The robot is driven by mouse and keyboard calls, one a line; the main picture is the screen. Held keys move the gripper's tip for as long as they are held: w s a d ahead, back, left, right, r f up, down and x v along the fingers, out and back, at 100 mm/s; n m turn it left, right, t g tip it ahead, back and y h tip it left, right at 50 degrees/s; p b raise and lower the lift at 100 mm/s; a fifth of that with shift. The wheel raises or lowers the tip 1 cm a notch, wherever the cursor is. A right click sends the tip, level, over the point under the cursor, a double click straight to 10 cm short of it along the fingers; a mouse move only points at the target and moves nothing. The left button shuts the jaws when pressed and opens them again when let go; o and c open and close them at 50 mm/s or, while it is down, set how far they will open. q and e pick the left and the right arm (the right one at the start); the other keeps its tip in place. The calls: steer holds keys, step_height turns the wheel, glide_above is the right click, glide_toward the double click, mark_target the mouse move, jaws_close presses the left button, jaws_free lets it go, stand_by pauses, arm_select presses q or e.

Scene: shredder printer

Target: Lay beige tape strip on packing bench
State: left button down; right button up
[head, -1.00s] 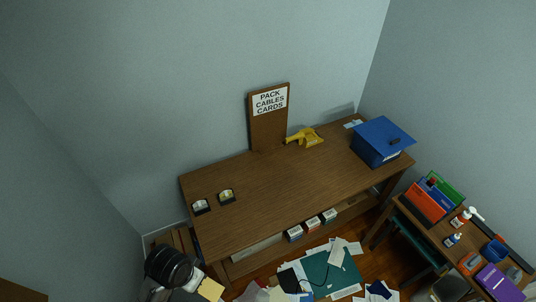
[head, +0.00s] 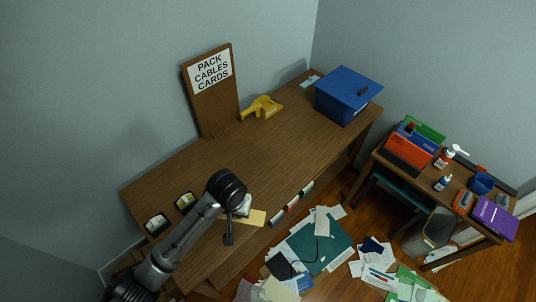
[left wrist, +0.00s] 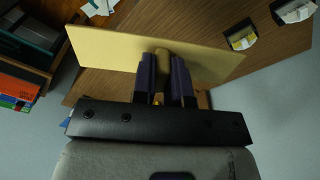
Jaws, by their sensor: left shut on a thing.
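The beige tape strip (head: 252,217) is a flat, stiff-looking piece, held over the front part of the brown wooden packing bench (head: 210,165). My left gripper (head: 240,208) is shut on it. In the left wrist view the strip (left wrist: 105,50) runs across the picture, with the two dark fingers of my left gripper (left wrist: 163,75) closed around its middle. The bench top (left wrist: 275,60) shows beyond it. The strip appears above the surface; the exact gap is hard to tell. My right gripper is in neither view.
A sign board (head: 210,90) reading "PACK CABLES CARDS", a yellow tape dispenser (head: 262,107) and a blue box (head: 347,95) stand along the back. Two small dark-framed items (head: 157,223) lie at the left end. The bench middle is clear. Papers (head: 320,240) litter the floor.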

arm_select(q)
steer(key=w+d+f+n+b, duration=0.2)
steer(key=w+f+n+b, duration=0.45)
steer(key=f+b, duration=0.55)
steer(key=w+d+f+n+b, duration=0.3)
steer(key=w+f+n+b, duration=0.35)
steer(key=b, duration=0.95)
steer(key=shift+m+g, duration=0.4)
steer(key=shift+m, duration=0.5)
steer(key=a+f+b, duration=0.1)
steer(key=a+f, duration=0.1)
steer(key=a, duration=0.1)
steer(key=a+f+b, duration=0.1)
steer(key=a+f, duration=0.2)
steer(key=a+f+b, duration=0.1)
steer(key=a+f, duration=0.2)
steer(key=a, duration=0.1)
steer(key=shift+s+a, duration=0.1)
steer(key=shift+a+f+b, duration=0.3)
steer(key=shift+a+b, duration=0.05)
steer(key=shift+a, duration=0.2)
step_height(320, 180, down, 4)
steer(key=shift+f+b, duration=0.1)
steer(key=shift+b, duration=1.05)
steer(key=c, duration=1.1)
jaws_free()
steer(key=shift+c, duration=0.2)
